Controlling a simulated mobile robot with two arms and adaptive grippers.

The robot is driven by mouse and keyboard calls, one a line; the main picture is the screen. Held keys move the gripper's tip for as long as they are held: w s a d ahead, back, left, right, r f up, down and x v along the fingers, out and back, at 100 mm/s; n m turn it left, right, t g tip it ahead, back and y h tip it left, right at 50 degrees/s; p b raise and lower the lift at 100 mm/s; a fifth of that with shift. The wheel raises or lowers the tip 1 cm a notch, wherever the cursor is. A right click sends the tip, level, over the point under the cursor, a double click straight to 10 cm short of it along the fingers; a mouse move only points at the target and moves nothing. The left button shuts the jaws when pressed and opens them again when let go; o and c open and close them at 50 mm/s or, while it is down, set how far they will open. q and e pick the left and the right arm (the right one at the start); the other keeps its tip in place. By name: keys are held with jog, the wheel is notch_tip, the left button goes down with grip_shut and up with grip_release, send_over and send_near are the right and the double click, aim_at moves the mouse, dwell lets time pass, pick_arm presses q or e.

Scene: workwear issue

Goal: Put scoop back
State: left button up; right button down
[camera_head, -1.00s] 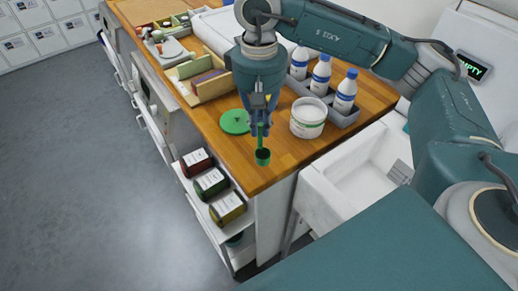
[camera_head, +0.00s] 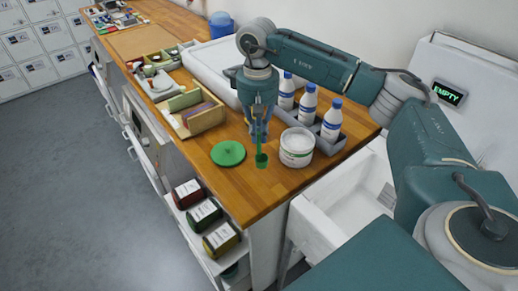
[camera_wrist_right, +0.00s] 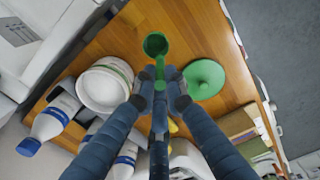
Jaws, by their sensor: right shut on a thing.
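A green scoop (camera_head: 261,161) hangs cup-down from my right gripper (camera_head: 259,138), which is shut on its handle. In the right wrist view the scoop's cup (camera_wrist_right: 156,45) points out past the fingertips (camera_wrist_right: 160,88). A round green lid (camera_head: 228,153) lies flat on the counter left of the scoop. My left gripper is not seen.
Several white bottles with blue caps (camera_head: 308,104) stand in a grey rack (camera_head: 347,137) behind the tub. A wooden organiser (camera_head: 207,121) is left of the gripper. A white sink (camera_head: 325,210) adjoins the counter's right end. Bare wooden counter (camera_head: 247,192) lies in front.

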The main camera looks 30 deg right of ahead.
aim_at(259, 150)
notch_tip(259, 150, down, 3)
jog(key=shift+f+p, duration=0.15)
jog(key=shift+p, duration=0.15)
notch_tip(259, 150, down, 3)
jog(key=shift+f+p, duration=0.15)
jog(key=shift+p, duration=0.5)
jog(key=shift+f, duration=0.5)
jog(key=shift+f, duration=0.1)
jog(key=c, duration=1.8)
grip_release()
